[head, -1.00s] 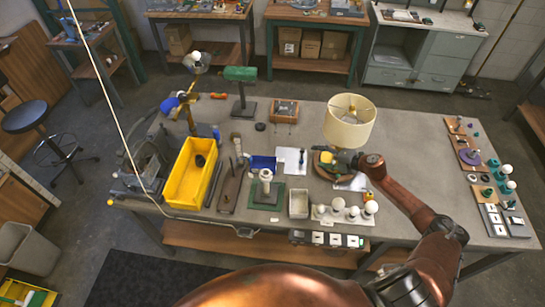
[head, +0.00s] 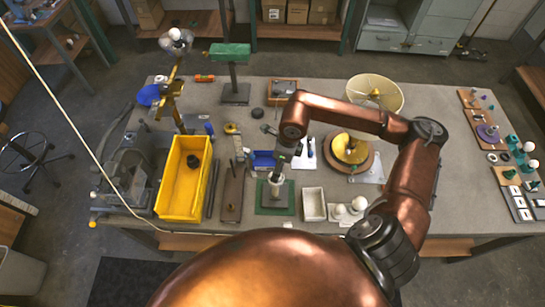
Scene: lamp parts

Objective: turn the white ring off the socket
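A white socket piece (head: 277,191) stands upright on a dark green mat (head: 262,209) near the front middle of the table. My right gripper (head: 276,179) points down at its top, with the arm reaching over from the right. The fingertips are at or very close to the upper part of the socket. The white ring cannot be told apart from the socket at this size, and the gripper partly covers that spot. Whether the fingers touch or close on anything is unclear. My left gripper is not in view.
A yellow bin (head: 183,180) stands to the left. A small white tray (head: 314,204) and white bulbs (head: 359,203) sit just right of the mat. A blue bin (head: 262,160) is behind. A lamp with a cream shade (head: 389,94) stands farther right, partly behind my arm.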

